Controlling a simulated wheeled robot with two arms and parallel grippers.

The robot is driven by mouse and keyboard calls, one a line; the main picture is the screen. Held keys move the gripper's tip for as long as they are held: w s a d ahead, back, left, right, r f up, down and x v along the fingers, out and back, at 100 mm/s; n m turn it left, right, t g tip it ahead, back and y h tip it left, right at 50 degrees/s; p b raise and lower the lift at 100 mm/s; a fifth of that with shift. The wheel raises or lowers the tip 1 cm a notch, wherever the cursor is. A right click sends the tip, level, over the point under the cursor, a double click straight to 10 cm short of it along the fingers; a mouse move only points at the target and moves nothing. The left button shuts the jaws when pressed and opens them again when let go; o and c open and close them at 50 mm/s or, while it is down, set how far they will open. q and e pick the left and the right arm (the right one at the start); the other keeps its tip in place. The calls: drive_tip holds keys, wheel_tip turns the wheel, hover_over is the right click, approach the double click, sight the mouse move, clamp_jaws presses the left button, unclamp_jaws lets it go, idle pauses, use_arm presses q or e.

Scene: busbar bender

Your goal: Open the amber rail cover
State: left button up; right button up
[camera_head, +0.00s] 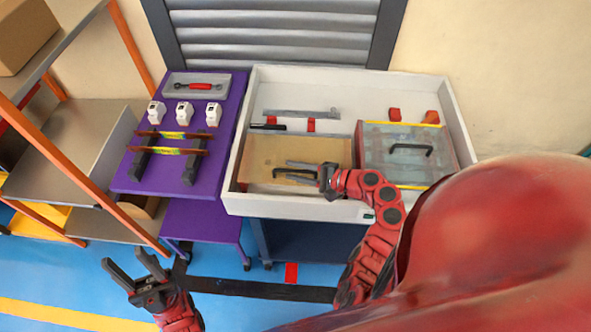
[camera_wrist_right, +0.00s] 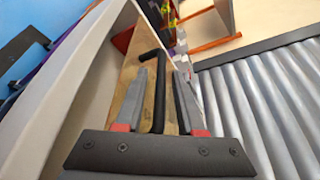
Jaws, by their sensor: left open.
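The amber rail cover (camera_head: 262,155) is a tan-amber panel in the left half of the white cabinet, lying closed. It has a black bar handle (camera_wrist_right: 158,88). My right gripper (camera_head: 290,171) is over this cover at the handle. In the right wrist view its grey fingers (camera_wrist_right: 163,76) stand apart on either side of the handle, with a gap showing beside it. My left gripper (camera_head: 137,274) is open and empty, low at the left above the floor, away from the cabinet.
A clear grey cover (camera_head: 392,137) with a black handle lies to the right in the same white cabinet (camera_head: 350,78). A purple table (camera_head: 222,130) with white devices and a tray stands to the left, beside shelves (camera_head: 90,130). A grey shutter (camera_head: 275,30) is behind.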

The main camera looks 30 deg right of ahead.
clamp_jaws()
idle(1.2)
